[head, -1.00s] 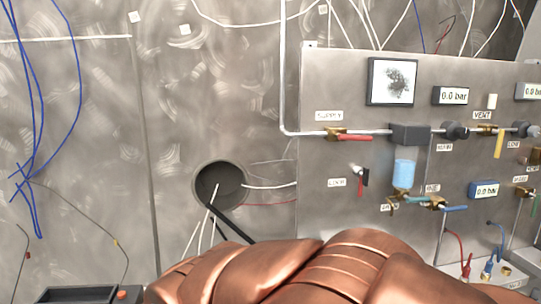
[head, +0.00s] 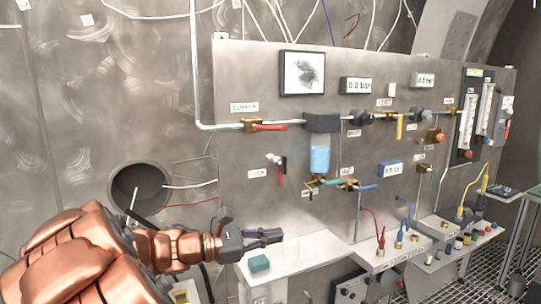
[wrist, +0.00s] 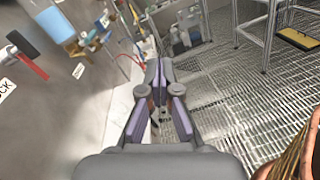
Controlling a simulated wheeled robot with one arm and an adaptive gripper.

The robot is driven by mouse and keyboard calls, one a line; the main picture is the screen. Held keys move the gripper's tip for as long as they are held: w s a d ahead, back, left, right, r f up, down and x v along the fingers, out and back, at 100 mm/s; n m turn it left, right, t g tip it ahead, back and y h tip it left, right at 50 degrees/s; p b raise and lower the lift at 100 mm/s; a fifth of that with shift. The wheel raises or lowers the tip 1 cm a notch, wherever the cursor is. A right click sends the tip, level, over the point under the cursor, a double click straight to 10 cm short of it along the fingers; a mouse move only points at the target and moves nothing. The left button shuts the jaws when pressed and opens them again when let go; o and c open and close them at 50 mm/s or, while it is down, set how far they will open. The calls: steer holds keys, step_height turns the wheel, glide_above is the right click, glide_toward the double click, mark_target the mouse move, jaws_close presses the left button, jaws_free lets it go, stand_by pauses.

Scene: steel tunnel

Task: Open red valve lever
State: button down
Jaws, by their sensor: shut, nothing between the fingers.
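A brass valve with a horizontal red lever (head: 270,127) sits on the pipe under the supply label on the grey panel. A second, smaller red lever (head: 281,178) hangs down from a black and silver fitting lower on the panel; what appears to be this lever (wrist: 28,64) is at the upper left of the wrist view. My gripper (head: 272,238) is below both levers, in front of the panel and above the white shelf. Its fingers (wrist: 159,68) are shut and empty, touching neither lever.
A blue-filled bowl (head: 319,160) and valves with blue and yellow levers are to the right. A round wall hole (head: 140,187) is at left. Grating floor (wrist: 235,95) is open at right.

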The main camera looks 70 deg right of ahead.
mark_target(269, 128)
steer(key=w+d+r+n+h, duration=0.3)
steer(key=w+d+n+h, duration=0.2)
steer(key=w+d, duration=0.15)
steer(key=w+d+r+n+h, duration=0.4)
steer(key=w+d+n+h, duration=0.1)
steer(key=w+d, duration=0.15)
steer(key=a+r+p+x, duration=0.1)
steer(key=r+p+x, duration=0.1)
steer(key=x, duration=1)
steer(key=shift+w+r+g+p, duration=0.2)
steer(key=shift+r+g+p, duration=0.1)
steer(key=shift+p, duration=0.3)
